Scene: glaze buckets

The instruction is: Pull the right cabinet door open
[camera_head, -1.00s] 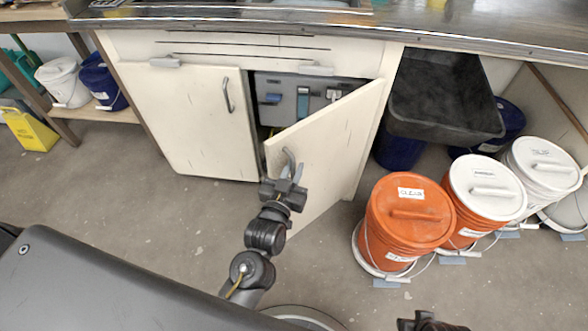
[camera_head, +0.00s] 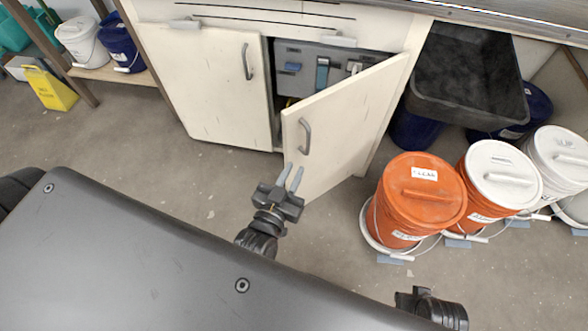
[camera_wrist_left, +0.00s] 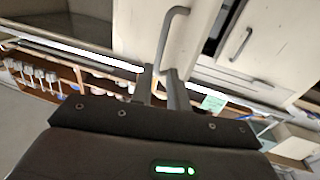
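The right cabinet door (camera_head: 350,125) stands partly open, swung out toward me, with the grey cabinet inside (camera_head: 300,70) showing behind it. Its curved grey handle (camera_head: 306,136) is near the free edge. My left gripper (camera_head: 291,177) is just below the handle, with its two fingers apart and nothing between them. In the left wrist view the handle (camera_wrist_left: 170,38) rises beyond the fingertips (camera_wrist_left: 159,80), outside the grip. My right gripper (camera_head: 425,302) shows only in part at the bottom of the head view; its fingers cannot be made out.
The left cabinet door (camera_head: 205,85) is shut. An orange bucket (camera_head: 415,205) and white-lidded buckets (camera_head: 500,180) stand on the floor right of the open door. A dark sink basin (camera_head: 465,85) hangs above. Floor left of my left gripper is clear.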

